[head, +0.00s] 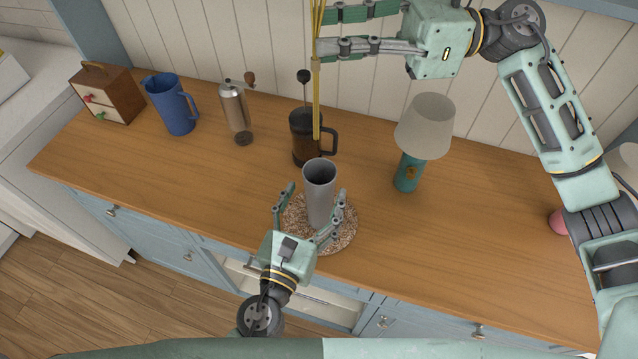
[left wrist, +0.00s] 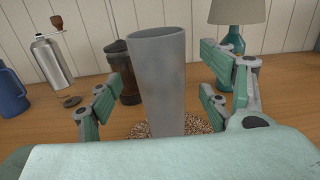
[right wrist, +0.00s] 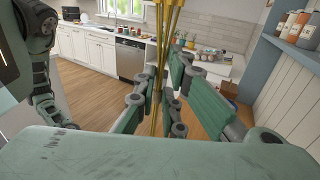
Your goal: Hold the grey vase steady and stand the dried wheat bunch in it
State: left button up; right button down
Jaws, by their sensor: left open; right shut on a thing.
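The grey vase (head: 319,192) stands upright on a round speckled mat (head: 347,228) on the wooden counter. It fills the middle of the left wrist view (left wrist: 159,80). My left gripper (head: 312,208) is open, with its fingers on either side of the vase and gaps visible between them and its wall. My right gripper (head: 322,30) is shut on the dried wheat bunch (head: 316,100) and holds it upright, high above the counter. The stems' lower end hangs above and behind the vase mouth in the head view. The bunch's top is cut off. Its stems also show in the right wrist view (right wrist: 160,75).
A French press (head: 305,140) stands close behind the vase. A teal lamp (head: 408,172) is to the right. A coffee grinder (head: 236,112), blue jug (head: 172,105) and small drawer box (head: 105,95) stand at the left. The counter's front left is clear.

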aim_at(324, 173)
pick_arm(q)
jog(key=shift+x, duration=2)
jog(key=shift+c, duration=0.5)
jog(key=c, duration=1.3)
jog(key=shift+c, duration=0.3)
pick_arm(e)
notch_tip(324, 173, down, 7)
jog(key=shift+f, duration=0.2)
jog(key=shift+f, duration=2.25)
